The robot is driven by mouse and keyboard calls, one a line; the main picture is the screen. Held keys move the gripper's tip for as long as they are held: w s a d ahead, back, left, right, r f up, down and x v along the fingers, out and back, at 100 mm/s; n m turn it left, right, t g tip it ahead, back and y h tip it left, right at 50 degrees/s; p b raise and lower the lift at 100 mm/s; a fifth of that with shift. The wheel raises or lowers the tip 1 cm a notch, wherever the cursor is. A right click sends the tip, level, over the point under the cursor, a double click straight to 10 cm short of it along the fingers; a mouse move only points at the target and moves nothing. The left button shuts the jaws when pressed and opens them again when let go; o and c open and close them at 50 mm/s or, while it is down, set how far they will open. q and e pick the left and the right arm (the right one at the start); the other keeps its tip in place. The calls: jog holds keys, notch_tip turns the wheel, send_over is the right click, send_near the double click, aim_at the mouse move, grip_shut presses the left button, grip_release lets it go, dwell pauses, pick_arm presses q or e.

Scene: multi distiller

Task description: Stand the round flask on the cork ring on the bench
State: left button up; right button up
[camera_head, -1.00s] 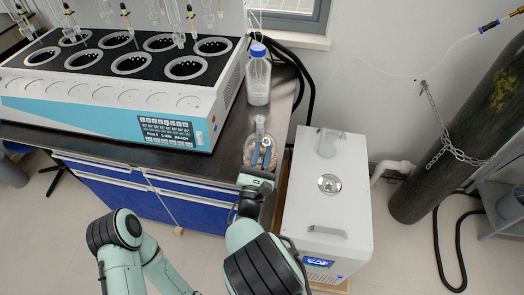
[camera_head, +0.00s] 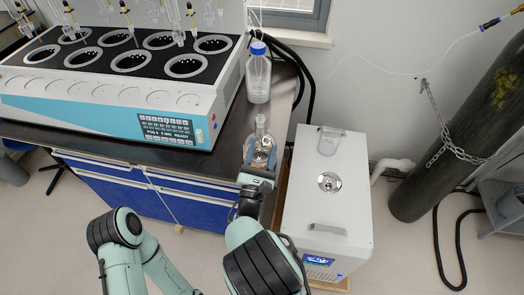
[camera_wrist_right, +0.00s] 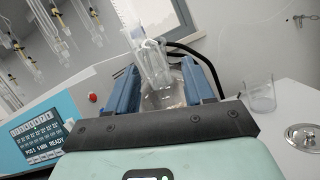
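The clear round flask (camera_head: 261,146) stands upright at the right end of the dark bench, its neck pointing up. It also shows in the wrist view (camera_wrist_right: 160,70). My right gripper (camera_head: 260,160) is open, its blue fingers spread on either side of the flask. In the wrist view the gripper (camera_wrist_right: 160,92) also has its fingers apart, with the flask between and beyond them. The cork ring is not clearly visible; the flask and gripper cover the place beneath the flask. My left arm shows at the lower left, but its gripper is out of view.
A blue-capped bottle (camera_head: 258,75) stands behind the flask. The multi-position distiller (camera_head: 110,100) fills the bench to the left. A white chiller unit (camera_head: 320,205) with a glass beaker (camera_head: 328,143) on top stands right of the bench. The bench edge is close to the flask.

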jog(key=v, duration=1.3)
jog(key=shift+s, duration=0.2)
jog(key=shift+f, duration=0.1)
